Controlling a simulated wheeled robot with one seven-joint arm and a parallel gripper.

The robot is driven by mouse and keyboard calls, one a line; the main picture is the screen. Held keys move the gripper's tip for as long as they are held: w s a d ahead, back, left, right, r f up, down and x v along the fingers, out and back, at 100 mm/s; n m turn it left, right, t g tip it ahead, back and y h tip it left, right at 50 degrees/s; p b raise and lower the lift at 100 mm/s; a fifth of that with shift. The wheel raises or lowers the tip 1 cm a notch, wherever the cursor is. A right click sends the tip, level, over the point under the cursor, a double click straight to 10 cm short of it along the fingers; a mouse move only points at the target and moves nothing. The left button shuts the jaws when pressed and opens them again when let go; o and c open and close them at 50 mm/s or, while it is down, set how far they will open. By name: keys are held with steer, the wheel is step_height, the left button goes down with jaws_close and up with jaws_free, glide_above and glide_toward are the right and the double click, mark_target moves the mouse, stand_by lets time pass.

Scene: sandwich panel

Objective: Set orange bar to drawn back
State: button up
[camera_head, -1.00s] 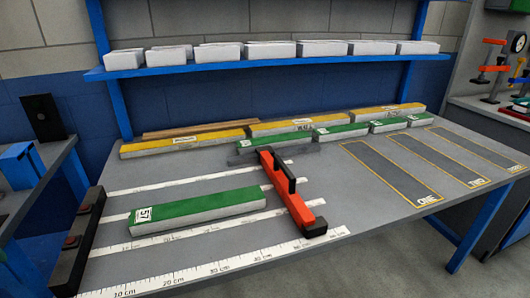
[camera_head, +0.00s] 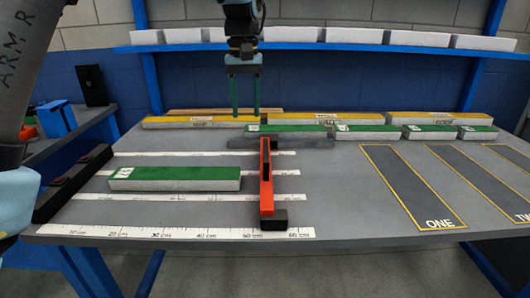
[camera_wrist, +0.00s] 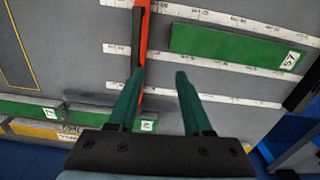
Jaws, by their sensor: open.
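The orange bar (camera_head: 266,180) with black ends lies across the white ruler strips on the grey table, near their right-hand ends. In the wrist view the orange bar (camera_wrist: 142,50) runs up from near the left fingertip. My gripper (camera_head: 244,112) hangs fingers down over the back of the table, above the rear rows of green and yellow blocks. In the wrist view my gripper (camera_wrist: 160,76) is open with nothing between its fingers. The left finger hides part of the bar's near end. A green block (camera_head: 175,178) lies left of the bar, apart from it.
Green blocks (camera_head: 361,132) and yellow blocks (camera_head: 344,118) line the table's back. A black stop (camera_head: 72,184) edges the left side. Outlined lanes (camera_head: 413,187) lie to the right. A blue shelf with white blocks (camera_head: 354,35) is above. Table between bar and lanes is clear.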

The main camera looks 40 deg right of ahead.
mark_target(266, 150)
steer(key=s+d, duration=0.4)
steer(key=shift+m, duration=0.3)
steer(key=f, duration=1)
steer(key=shift+w+a+f, duration=0.2)
steer(key=shift+w+a, duration=0.1)
jaws_close()
stand_by(0.5)
